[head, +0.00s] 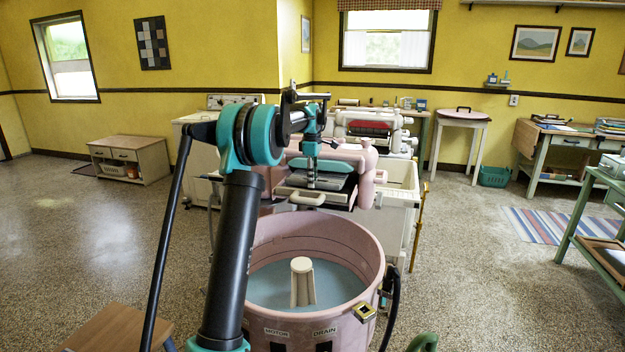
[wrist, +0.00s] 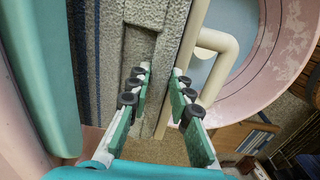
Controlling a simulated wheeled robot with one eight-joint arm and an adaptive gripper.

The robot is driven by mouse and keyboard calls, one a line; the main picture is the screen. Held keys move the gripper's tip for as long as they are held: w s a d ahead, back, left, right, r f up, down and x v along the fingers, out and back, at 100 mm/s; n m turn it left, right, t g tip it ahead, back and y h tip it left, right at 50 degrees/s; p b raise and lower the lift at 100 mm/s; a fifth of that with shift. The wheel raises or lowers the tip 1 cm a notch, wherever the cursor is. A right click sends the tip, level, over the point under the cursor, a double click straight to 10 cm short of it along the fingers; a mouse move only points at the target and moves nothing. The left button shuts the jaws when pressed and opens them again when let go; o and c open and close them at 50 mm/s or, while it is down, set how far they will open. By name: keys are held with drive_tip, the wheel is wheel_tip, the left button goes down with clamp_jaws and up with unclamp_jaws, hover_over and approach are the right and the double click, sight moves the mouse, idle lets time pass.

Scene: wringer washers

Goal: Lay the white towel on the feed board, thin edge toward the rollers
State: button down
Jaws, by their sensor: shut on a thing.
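The white towel (wrist: 112,62) looks grey and rough in the wrist view, with dark blue stripes on its left side. It lies along the cream feed board (wrist: 187,62), close to the teal roller (wrist: 35,75) at the left. My gripper (wrist: 155,92) is shut on a part of the towel, but the fingers hide much of the grip. In the head view my gripper (head: 311,185) points straight down over the board, in front of the pink wringer (head: 362,160). The towel is small there, and I cannot tell which edge faces the rollers.
The pink tub (head: 365,262) with water and a cream agitator (head: 302,280) stands below the board. A cream bar (wrist: 222,50) sticks out past the board's edge. A white sink (head: 400,210) stands behind at the right. Open floor lies to the left.

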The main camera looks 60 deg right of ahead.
drive_tip(key=shift+f, duration=0.35)
drive_tip(key=c, duration=1.3)
unclamp_jaws()
